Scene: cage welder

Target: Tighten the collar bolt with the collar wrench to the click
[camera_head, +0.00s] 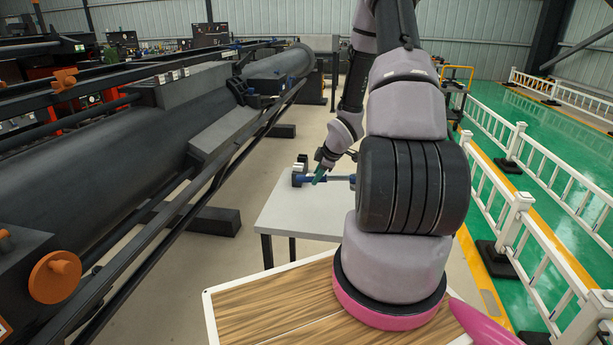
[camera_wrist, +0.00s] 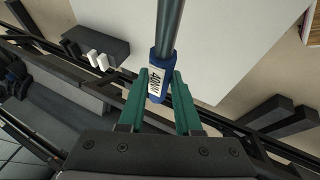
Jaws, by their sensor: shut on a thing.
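The collar wrench has a grey metal shaft and a blue grip with a white label reading "40N" and more; its grip (camera_wrist: 158,80) shows in the wrist view. My gripper (camera_wrist: 160,88) is shut on this grip with its green fingers on either side. The shaft runs away to the top edge of the wrist view, so its far end is out of frame. In the head view the wrench (camera_head: 338,179) lies level over or on the grey table (camera_head: 285,215), with my gripper (camera_head: 320,173) at it. I cannot make out the collar bolt in either view.
The welder's long dark cylinder (camera_head: 90,160) and its rails fill the left. Dark blocks (camera_head: 205,219) lie on the floor beside it. A small pale-topped object (camera_head: 302,160) stands at the table's far left. White railings (camera_head: 515,210) line the green floor on the right.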

